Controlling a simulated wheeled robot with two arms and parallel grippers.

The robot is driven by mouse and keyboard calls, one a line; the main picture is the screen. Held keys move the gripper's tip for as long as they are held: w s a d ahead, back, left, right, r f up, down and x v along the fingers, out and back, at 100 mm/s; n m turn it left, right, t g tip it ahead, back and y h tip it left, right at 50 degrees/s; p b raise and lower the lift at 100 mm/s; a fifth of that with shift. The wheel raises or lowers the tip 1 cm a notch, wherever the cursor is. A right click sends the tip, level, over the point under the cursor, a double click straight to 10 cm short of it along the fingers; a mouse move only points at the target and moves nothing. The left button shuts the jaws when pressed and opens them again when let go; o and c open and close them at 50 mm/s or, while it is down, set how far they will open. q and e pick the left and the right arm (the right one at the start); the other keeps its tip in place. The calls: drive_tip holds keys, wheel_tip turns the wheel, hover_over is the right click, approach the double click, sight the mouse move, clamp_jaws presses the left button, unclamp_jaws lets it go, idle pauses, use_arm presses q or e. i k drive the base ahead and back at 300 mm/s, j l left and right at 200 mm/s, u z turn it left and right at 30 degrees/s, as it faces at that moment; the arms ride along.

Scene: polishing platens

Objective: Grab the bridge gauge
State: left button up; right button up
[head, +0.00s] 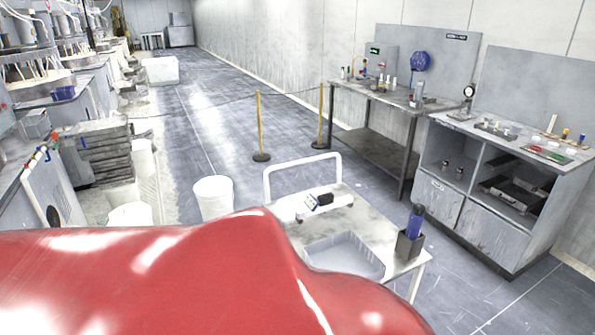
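A small device with a blue-framed display and a dark block on a pale bar (325,203) lies on the top of a white cart (362,217). It looks like the bridge gauge, but it is too small to be certain. A round dial on a stand (468,92) is on the grey cabinet at the right. Neither of my grippers shows in the head view, so whether they are open or shut is hidden.
A grey tray (345,253) and a dark holder with a blue bottle (411,240) are on the cart. A white bucket (212,198) stands left of it. A workbench (380,95) and the cabinet (485,226) line the right wall. Yellow posts (259,125) carry a barrier. The central aisle is clear.

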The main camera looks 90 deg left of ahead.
sight(326, 202)
drive_tip(key=u, duration=2.4)
drive_tip(key=i+j+u, duration=0.15)
drive_tip(key=k, duration=0.05)
